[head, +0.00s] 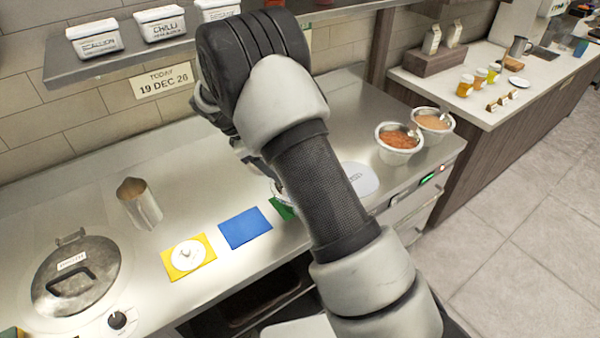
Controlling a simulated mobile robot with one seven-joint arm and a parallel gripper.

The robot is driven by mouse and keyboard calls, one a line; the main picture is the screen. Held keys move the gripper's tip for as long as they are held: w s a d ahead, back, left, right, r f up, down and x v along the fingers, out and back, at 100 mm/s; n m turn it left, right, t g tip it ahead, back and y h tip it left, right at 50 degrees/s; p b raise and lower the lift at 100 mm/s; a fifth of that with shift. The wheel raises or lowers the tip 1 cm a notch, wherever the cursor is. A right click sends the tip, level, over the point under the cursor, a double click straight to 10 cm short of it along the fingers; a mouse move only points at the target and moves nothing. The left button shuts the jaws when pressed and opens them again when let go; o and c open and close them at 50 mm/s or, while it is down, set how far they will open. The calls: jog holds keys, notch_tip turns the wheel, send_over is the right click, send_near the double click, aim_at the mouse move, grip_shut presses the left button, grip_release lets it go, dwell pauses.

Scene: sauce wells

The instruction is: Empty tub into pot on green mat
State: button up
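The green mat (281,209) is mostly hidden behind my arm. Only a corner shows, on the steel counter right of the blue mat. A pale rim (274,187) shows just behind that corner, mostly covered by my arm; I cannot tell whether it is the pot. My arm crosses the middle of the picture and bends down behind itself. My gripper is hidden behind it, so its fingers and anything in them do not show. Labelled white tubs stand on the shelf, including scallion (94,39) and chilli (160,24). I cannot tell which tub the task means.
A yellow mat (168,271) bears a white round piece (188,255). The blue mat (244,228) is bare. A metal jug (140,203) and a lidded well (75,277) are left. Two filled bowls (398,155) (447,127) and a pale round plate (362,178) are right.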

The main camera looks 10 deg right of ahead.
jog(key=shift+r+y, duration=0.2)
jog(key=shift+y, duration=0.3)
jog(key=shift+f+y+b, duration=0.25)
jog(key=shift+y+b, duration=0.05)
jog(key=shift+b, duration=0.15)
jog(key=shift+w+a+f+y, duration=0.1)
jog(key=shift+a+f+y, duration=0.05)
jog(key=shift+y, duration=0.25)
jog(key=shift+f+t+b, duration=0.1)
jog(key=shift+t+b, duration=0.2)
jog(key=shift+b, duration=0.15)
jog(key=shift+c, duration=0.2)
jog(key=shift+a+r+y, duration=0.1)
jog(key=shift+r+y, duration=0.1)
jog(key=shift+y, duration=0.3)
jog(key=shift+r+m+y, duration=0.2)
jog(key=shift+m+y, duration=0.1)
jog(key=shift+y, duration=0.2)
jog(key=shift+f+t+y+b, duration=0.25)
jog(key=shift+t+y+b, duration=0.05)
jog(key=shift+y, duration=0.1)
jog(key=shift+f+y, duration=0.2)
jog(key=shift+y, duration=0.2)
